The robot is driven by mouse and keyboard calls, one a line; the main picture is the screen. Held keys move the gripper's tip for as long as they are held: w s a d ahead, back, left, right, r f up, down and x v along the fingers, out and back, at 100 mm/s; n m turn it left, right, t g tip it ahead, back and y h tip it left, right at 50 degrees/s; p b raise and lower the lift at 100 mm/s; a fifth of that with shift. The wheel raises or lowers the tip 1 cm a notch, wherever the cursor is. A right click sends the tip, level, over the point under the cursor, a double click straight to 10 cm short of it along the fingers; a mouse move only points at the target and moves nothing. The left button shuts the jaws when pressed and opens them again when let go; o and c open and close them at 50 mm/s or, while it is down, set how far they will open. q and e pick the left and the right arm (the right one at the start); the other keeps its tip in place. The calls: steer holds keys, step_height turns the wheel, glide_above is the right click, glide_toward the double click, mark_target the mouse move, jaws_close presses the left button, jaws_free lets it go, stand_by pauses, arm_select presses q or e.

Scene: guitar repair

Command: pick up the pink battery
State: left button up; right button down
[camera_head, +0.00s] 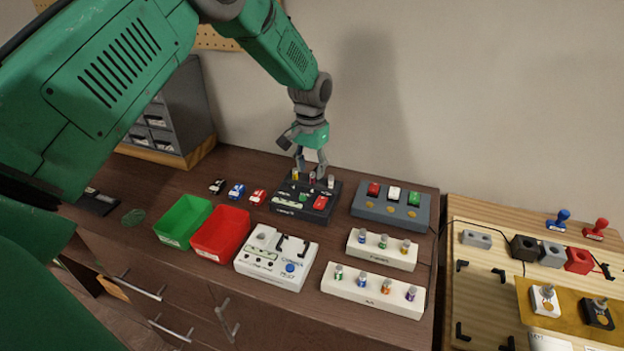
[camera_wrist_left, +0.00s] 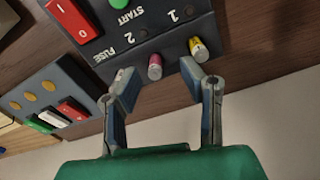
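A small pink cylinder with a pale end (camera_wrist_left: 155,66), matching the pink battery, stands in the dark control box, near the mark 2. It shows small in the head view (camera_head: 312,177). A yellow cylinder (camera_wrist_left: 197,48) stands beside it, near the mark 1. The dark box (camera_head: 290,207) has a red switch and a green button. My left gripper (camera_head: 311,172) points down over the back of this box. In the left wrist view its fingers (camera_wrist_left: 163,80) are apart with nothing gripped, and the pink cylinder lies between and just beyond their tips. My right gripper is not in view.
A blue-grey switch panel (camera_head: 391,212) stands to the right of the box. Small toy cars (camera_head: 236,191), a green bin (camera_head: 183,222) and a red bin (camera_head: 221,234) are left. A white tester (camera_head: 270,274) and white racks with coloured cylinders (camera_head: 374,301) are in front.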

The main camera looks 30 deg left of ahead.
arm_select(q)
steer(key=shift+w+f, duration=0.1)
steer(key=shift+f, duration=0.7)
steer(key=shift+d+r, duration=0.15)
steer(key=shift+d, duration=0.15)
steer(key=shift+c, duration=0.4)
steer(key=shift+d+r, duration=0.1)
steer(key=shift+d, duration=0.1)
jaws_close()
